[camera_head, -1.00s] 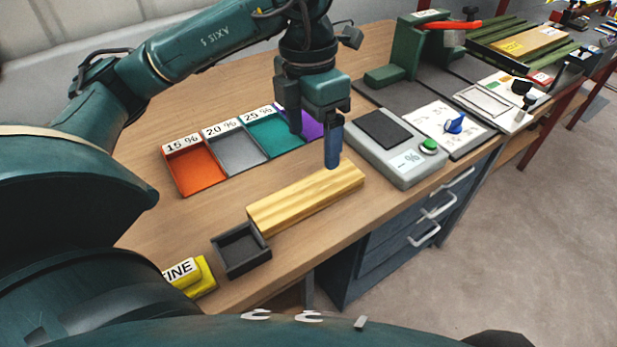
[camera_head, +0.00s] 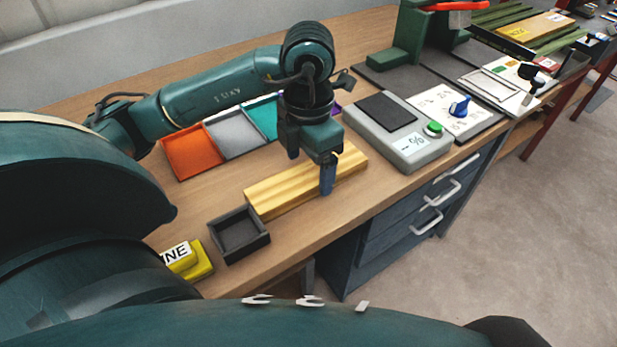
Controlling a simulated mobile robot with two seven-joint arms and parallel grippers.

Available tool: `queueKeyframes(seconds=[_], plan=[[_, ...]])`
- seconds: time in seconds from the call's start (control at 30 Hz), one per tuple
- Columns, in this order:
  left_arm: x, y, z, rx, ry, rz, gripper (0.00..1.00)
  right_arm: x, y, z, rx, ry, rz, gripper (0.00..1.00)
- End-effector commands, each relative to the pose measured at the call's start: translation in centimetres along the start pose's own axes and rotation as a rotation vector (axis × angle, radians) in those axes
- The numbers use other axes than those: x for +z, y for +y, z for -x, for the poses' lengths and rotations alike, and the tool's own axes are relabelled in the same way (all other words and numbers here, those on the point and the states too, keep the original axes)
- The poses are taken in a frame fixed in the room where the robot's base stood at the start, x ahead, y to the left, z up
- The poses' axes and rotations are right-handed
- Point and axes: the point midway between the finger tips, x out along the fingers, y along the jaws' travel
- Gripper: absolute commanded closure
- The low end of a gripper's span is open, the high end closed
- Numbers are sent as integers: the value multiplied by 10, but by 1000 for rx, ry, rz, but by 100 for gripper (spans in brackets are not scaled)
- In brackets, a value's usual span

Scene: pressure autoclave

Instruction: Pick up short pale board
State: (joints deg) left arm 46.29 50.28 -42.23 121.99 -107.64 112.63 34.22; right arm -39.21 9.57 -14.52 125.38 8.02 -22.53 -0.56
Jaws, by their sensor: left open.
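The short pale board (camera_head: 285,192) lies flat on the wooden bench near its front edge, its long side running from lower left to upper right. My left gripper (camera_head: 311,170) points down over the right half of the board, its jaws open. One blue finger shows on the near side of the board; the other finger sits on the far side, partly hidden by the gripper body. I cannot tell whether either finger touches the board. My right gripper is not in view.
A small dark open box (camera_head: 262,243) stands at the board's left end. A grey moisture meter (camera_head: 408,152) stands to the right, close to the board. Coloured trays (camera_head: 193,152) lie behind. A yellow block (camera_head: 203,262) sits at lower left. Bare bench lies between trays and board.

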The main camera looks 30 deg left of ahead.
Motion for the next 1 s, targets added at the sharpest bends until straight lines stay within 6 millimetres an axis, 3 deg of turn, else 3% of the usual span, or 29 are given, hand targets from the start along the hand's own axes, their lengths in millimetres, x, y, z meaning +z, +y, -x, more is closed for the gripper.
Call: queueKeyframes(seconds=[0.1, 0.37, 1.0], plan=[[0, 1, -12, 0, 2, 1, 20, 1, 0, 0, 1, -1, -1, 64], [0, 1, -14, 1, 0, 1, 20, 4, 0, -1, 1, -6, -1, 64], [0, 1, -13, 1, 0, 1, 72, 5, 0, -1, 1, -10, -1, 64]])
